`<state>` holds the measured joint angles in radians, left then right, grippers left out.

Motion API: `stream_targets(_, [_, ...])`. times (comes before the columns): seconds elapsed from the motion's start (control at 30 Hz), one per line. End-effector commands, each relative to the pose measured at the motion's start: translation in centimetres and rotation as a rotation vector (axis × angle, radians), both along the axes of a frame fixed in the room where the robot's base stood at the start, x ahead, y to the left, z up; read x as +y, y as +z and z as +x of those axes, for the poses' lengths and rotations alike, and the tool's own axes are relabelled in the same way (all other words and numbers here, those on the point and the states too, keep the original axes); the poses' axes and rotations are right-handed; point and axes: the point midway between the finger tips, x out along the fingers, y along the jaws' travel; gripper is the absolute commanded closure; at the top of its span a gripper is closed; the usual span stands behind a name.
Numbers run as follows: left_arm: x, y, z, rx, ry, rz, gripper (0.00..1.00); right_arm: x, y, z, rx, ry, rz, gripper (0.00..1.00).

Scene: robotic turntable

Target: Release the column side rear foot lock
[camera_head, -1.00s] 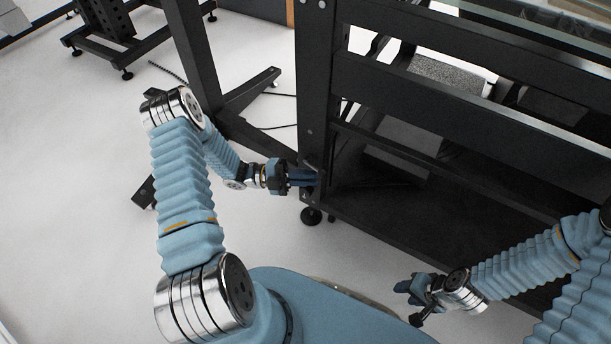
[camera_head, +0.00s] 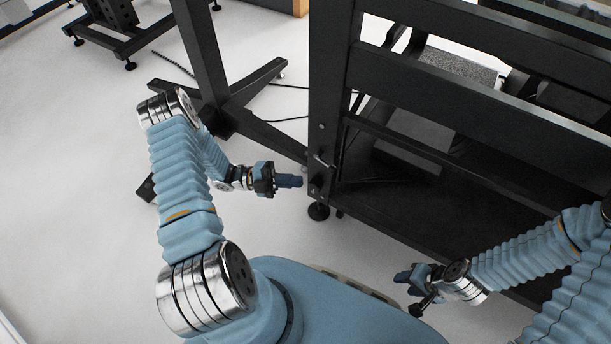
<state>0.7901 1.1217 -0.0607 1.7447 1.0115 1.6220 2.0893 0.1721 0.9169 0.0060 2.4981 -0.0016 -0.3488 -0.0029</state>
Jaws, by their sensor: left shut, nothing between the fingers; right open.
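The black turntable frame has a corner post (camera_head: 326,100) in the middle of the view. A small light-edged lever (camera_head: 322,162) shows low on this post, above a round black foot (camera_head: 318,211) on the floor. I cannot tell surely whether the lever is the foot lock or whether it is released. My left gripper (camera_head: 297,181) is shut and empty, pointing right at the post's lower end with a small gap between. My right gripper (camera_head: 402,276) is open and empty, low in front of the frame's bottom shelf.
A black column stand (camera_head: 204,60) with splayed legs (camera_head: 258,84) stands left of the frame. Cables (camera_head: 285,119) run across the floor between them. The frame's bottom shelf (camera_head: 400,205) extends to the right. White floor (camera_head: 80,190) at the left is clear.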

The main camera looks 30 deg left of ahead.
Motion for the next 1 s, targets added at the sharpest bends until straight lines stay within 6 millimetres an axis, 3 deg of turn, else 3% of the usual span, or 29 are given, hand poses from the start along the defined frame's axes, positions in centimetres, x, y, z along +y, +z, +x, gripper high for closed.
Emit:
stream_targets(0.2, [3.6,-1.6,-1.0,0.001,0.002,0.002,1.0,0.1,-0.4,0.0,0.0,0.001,0.001,0.57])
stream_targets(0.37, [5.0,-2.1,-1.4,0.001,0.003,0.001,1.0,0.1,-0.5,0.0,0.001,0.002,0.002,0.57])
stream_targets(1.0, [5.3,-2.2,-1.5,-0.001,0.001,0.001,1.0,0.1,-0.5,0.0,0.001,0.003,0.002,0.57])
